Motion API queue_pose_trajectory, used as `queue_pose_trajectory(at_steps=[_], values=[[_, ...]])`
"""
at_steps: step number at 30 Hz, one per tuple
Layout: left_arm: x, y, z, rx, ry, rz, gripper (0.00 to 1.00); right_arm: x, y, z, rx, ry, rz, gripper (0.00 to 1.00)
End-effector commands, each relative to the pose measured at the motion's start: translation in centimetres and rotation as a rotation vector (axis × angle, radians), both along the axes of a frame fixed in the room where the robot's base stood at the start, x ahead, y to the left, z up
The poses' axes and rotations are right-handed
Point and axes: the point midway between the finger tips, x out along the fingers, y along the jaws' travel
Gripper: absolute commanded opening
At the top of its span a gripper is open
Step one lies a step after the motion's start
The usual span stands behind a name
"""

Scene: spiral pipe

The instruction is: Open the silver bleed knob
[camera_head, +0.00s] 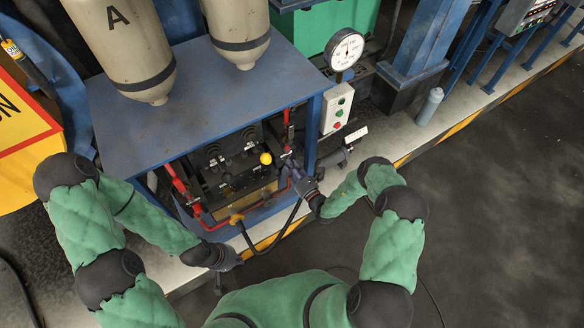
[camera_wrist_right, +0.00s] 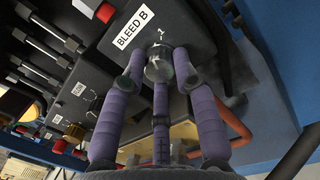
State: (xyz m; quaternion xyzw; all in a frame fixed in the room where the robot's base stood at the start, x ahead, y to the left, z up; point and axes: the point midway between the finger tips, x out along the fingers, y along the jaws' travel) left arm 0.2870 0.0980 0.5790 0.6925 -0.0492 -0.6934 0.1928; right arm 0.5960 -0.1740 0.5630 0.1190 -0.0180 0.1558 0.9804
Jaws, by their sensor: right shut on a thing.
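The silver bleed knob (camera_wrist_right: 157,56) sits on a dark block under a white "BLEED B" label (camera_wrist_right: 133,28), with a small "1" mark beside it. My right gripper (camera_wrist_right: 161,72) has its purple fingers closed around the knob in the right wrist view. In the head view my right gripper (camera_head: 296,172) reaches the right side of the open bay under the blue table, and the knob cannot be made out there. My left gripper (camera_head: 222,260) hangs at the lower left, in front of the bay and away from the knob; its fingers are too dark to read.
A yellow ball knob (camera_head: 266,158) and red pipes (camera_head: 178,182) are in the bay. The blue table (camera_head: 130,120) carries two beige tanks. A gauge (camera_head: 344,49) and button box (camera_head: 337,108) stand right. Open floor lies further right.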

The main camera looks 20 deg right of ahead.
Motion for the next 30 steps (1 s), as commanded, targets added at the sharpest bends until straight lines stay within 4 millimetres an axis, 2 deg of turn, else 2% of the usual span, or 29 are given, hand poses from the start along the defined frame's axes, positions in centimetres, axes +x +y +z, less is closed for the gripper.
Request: queue_pose_trajectory(at_steps=[6, 15, 30], values=[[0.0, 0.0, -0.16, 0.0, 0.0, 0.0, 0.0, 0.11, 0.03, 0.16, 0.163, 0.042, 0.003, 0.0], [-0.01, 0.0, -0.26, 0.0, 0.0, 0.0, 0.0, 0.15, -0.05, 0.18, 0.309, 0.083, 0.0, 0.0], [0.0, 0.0, -0.28, 0.0, 0.0, 0.0, 0.0, 0.19, -0.13, 0.23, 0.361, 0.096, -0.001, 0.0]])
